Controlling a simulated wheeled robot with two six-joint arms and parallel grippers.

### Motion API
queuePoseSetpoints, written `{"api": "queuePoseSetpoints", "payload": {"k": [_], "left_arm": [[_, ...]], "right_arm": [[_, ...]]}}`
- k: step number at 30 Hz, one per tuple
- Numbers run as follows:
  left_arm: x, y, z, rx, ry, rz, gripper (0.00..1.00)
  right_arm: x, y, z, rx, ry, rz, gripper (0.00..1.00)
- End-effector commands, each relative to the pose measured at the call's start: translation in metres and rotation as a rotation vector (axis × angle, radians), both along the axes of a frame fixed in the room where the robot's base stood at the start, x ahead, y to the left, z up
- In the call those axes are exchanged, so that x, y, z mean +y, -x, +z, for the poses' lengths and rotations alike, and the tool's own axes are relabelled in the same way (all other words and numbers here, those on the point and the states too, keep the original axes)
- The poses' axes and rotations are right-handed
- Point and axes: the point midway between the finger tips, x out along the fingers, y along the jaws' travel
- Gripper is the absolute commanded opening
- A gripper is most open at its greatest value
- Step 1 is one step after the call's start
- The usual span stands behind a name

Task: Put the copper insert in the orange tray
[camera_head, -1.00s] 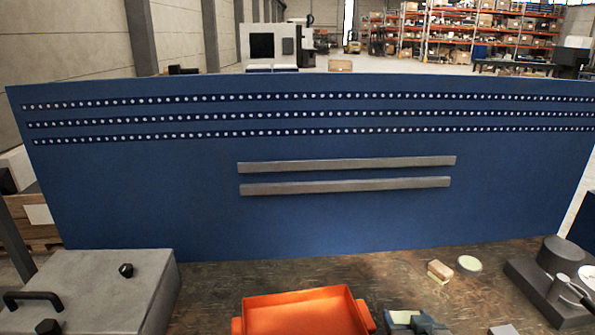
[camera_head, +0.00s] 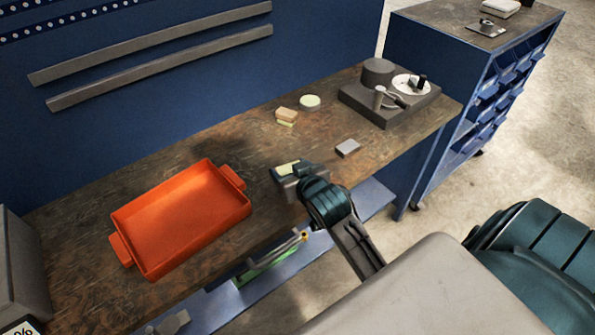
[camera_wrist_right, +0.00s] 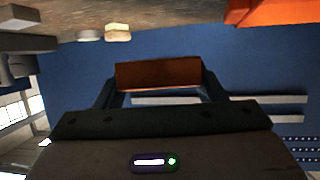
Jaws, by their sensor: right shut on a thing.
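The orange tray (camera_head: 180,250) lies empty on the workbench in the head view, left of my right arm. Part of it shows at the top right of the right wrist view (camera_wrist_right: 270,12). My right gripper (camera_wrist_right: 158,82) is shut on the copper insert (camera_wrist_right: 158,74), a flat reddish-brown block held crosswise between both fingers. In the head view my right gripper (camera_head: 296,181) is at the bench's front edge, right of the tray. I cannot make out the insert there. My left gripper is not in view.
A sponge-like block (camera_head: 287,116), a pale round piece (camera_head: 310,102) and a small grey block (camera_head: 348,148) lie on the bench. A dark grey base with parts (camera_head: 390,105) stands at the right. A blue panel (camera_head: 190,100) rises behind. A drawer cabinet (camera_head: 470,75) stands beyond.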

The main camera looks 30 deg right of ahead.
Motion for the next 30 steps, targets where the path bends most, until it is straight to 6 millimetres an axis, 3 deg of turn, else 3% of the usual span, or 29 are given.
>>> {"api": "queuePoseSetpoints", "payload": {"k": [6,15,21,30], "left_arm": [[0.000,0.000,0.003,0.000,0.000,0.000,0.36],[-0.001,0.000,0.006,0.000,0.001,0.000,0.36],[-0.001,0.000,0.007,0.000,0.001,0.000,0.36],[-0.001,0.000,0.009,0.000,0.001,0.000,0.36]], "right_arm": [[-0.045,0.021,-0.020,0.001,0.012,-0.005,0.21],[-0.091,0.048,-0.039,0.004,0.010,0.059,0.21],[-0.111,0.065,-0.047,0.005,0.007,0.138,0.21],[-0.124,0.079,-0.052,0.001,0.000,0.226,0.21]]}}
